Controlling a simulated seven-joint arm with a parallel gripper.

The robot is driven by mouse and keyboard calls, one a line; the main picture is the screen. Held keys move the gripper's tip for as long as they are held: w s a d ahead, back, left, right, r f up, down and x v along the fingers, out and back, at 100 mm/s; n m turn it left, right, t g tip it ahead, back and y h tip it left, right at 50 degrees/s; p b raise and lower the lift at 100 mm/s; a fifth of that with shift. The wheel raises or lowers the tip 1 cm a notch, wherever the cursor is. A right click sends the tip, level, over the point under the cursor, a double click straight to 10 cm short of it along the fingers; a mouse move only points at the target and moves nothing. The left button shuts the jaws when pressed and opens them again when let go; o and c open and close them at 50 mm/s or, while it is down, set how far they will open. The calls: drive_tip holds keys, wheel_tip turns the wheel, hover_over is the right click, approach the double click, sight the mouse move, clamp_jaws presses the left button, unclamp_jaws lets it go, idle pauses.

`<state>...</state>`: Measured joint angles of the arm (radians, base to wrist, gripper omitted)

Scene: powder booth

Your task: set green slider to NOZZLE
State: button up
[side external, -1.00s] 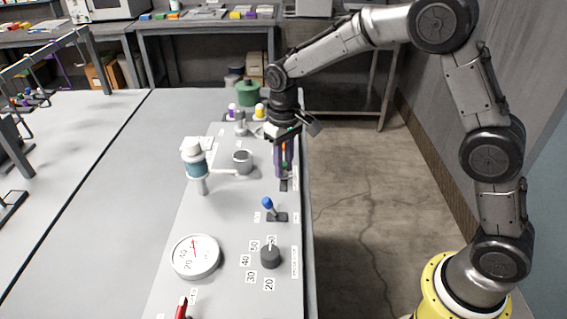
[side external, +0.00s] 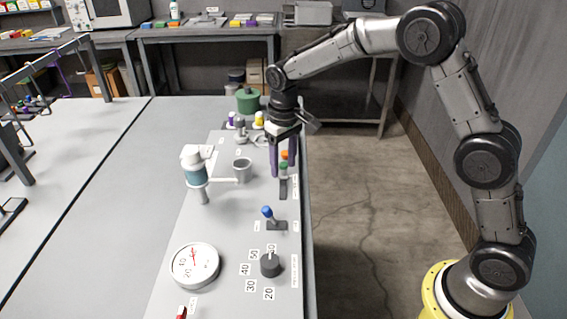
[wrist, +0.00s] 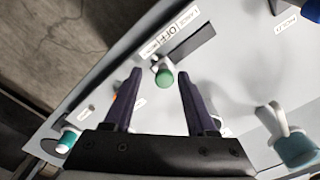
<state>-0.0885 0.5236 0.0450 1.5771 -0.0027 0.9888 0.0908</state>
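The green slider (side external: 284,166) has a round green knob on a short pale stem, over a dark slot (side external: 283,189) near the panel's right edge. In the wrist view the green knob (wrist: 164,79) sits at one end of its dark slot (wrist: 193,43). A label reading OFF (wrist: 181,27) lies beside the slot; its neighbouring labels are hard to read. My gripper (side external: 283,171) is open, with its purple fingers on either side of the knob. In the wrist view my gripper's fingertips (wrist: 159,73) flank the knob, with gaps on both sides.
A blue-knobbed lever (side external: 268,213), black dial (side external: 270,264) and round gauge (side external: 195,266) stand nearer the camera. A teal-and-white spray unit (side external: 196,172) and grey cup (side external: 242,171) stand to the left. A green pot (side external: 248,101) is behind.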

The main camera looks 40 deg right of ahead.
sight(283, 162)
wheel_tip(283, 162, up, 14)
idle(0.7)
drive_tip(key=shift+f, duration=0.1)
drive_tip(key=s+d+r+t, duration=0.2)
drive_tip(key=s+r, duration=0.3)
drive_tip(key=s, duration=0.3)
drive_tip(key=s+d+r+t, duration=0.1)
drive_tip(key=s+r, duration=0.5)
drive_tip(key=s, duration=0.3)
drive_tip(key=s+d+f+t, duration=0.1)
drive_tip(key=s+f+t, duration=0.1)
drive_tip(key=s+f, duration=1)
drive_tip(key=shift+s+t, duration=0.3)
drive_tip(key=shift+s, duration=0.75)
